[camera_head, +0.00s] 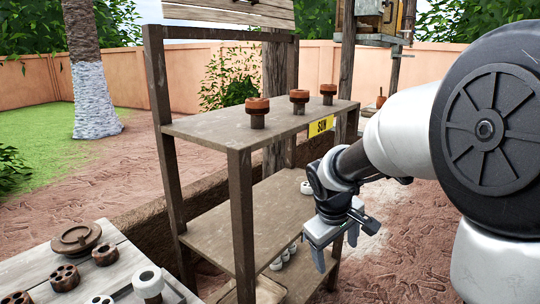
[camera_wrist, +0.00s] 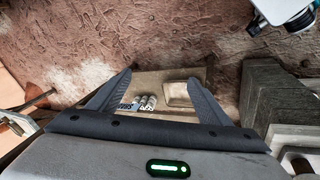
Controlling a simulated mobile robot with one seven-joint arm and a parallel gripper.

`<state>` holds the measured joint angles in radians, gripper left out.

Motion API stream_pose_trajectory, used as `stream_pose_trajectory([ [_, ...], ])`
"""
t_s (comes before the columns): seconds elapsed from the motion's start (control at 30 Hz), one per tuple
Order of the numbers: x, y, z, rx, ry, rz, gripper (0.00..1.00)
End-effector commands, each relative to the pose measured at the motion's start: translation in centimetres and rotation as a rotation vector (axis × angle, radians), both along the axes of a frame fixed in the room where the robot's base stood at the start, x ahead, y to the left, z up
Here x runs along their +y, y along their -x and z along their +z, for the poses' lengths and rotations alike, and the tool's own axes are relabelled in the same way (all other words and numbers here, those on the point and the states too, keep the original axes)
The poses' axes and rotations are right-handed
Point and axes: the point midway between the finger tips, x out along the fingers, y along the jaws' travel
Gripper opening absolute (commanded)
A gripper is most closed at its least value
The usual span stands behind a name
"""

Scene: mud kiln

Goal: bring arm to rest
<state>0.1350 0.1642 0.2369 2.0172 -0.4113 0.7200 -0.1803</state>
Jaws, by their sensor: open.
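My arm reaches in from the right in the head view, and my gripper (camera_head: 338,240) hangs in front of the right side of the wooden shelf rack (camera_head: 242,215). In the wrist view my gripper (camera_wrist: 158,92) shows two dark fingers spread apart with nothing between them. It is open and empty. Beyond the fingers, lower down, lie several small pale pieces (camera_wrist: 146,102) and a shallow tan tray (camera_wrist: 180,93) on a shelf board. My gripper appears apart from the rack.
A plank table (camera_head: 40,275) at lower left carries a round brown lid (camera_head: 76,237) and pieces with holes (camera_head: 104,254). Bare ground lies behind the rack.

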Motion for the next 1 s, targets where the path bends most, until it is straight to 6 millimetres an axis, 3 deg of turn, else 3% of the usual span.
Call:
stream_pose_trajectory([
  [0.03, -0.2, 2.0, 2.3, -0.032, -0.009, -0.045, 0.72],
  [0.2, -0.3, 9.2, 7.0, -0.114, -0.094, -0.207, 0.72],
  [0.3, -0.1, 12.9, 8.5, -0.152, -0.158, -0.285, 0.72],
  [0.5, 0.6, 18.0, 9.5, -0.202, -0.274, -0.383, 0.72],
  [0.77, 1.8, 22.7, 9.4, -0.244, -0.416, -0.463, 0.72],
  [0.8, 1.8, 22.5, 11.5, -0.240, -0.413, -0.463, 0.72],
  [1.0, 1.8, 22.4, 15.9, -0.239, -0.408, -0.462, 0.72],
])
